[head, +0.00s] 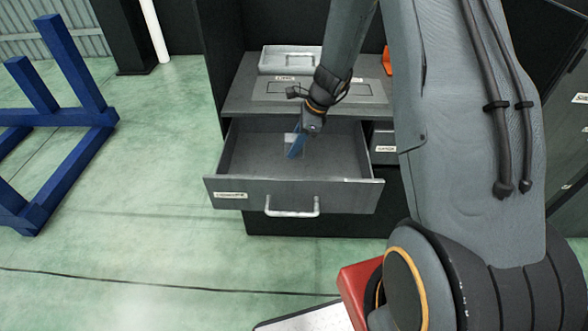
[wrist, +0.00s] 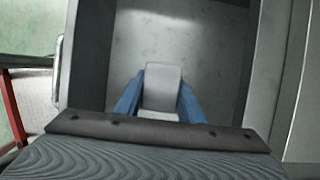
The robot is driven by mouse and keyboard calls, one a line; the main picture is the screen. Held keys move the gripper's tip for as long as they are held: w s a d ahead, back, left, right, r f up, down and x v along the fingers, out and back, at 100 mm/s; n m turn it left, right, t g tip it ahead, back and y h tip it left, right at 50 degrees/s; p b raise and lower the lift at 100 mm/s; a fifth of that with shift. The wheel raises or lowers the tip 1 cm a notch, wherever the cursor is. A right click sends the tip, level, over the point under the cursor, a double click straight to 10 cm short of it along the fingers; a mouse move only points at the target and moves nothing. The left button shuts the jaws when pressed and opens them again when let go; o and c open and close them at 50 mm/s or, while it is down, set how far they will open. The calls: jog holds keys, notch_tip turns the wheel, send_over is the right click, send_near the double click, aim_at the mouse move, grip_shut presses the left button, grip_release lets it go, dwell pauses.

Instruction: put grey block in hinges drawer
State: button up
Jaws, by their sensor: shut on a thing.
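An open grey drawer (head: 235,188) with a bar handle and a white label is pulled out of the dark cabinet in the head view. The label is too small to read. My gripper (head: 293,153) reaches down into the drawer's opening, over its middle. In the wrist view my gripper's blue fingers (wrist: 156,100) are shut on a light grey block (wrist: 163,76). The drawer's inside (wrist: 185,35) shows bare beyond the block. I cannot tell whether the block touches the drawer's floor.
A light grey tray (head: 290,60) stands on the cabinet's top (head: 240,97). Another labelled drawer (head: 384,140) is shut at the right, partly behind my arm. A blue frame (head: 75,118) stands at the far left. Green floor is clear left of the drawer.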

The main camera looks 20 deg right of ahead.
notch_tip(320, 180, down, 10)
jog(key=shift+p, duration=0.6)
jog(key=shift+f, duration=0.1)
jog(key=o, duration=1.1)
jog(key=shift+o, duration=0.2)
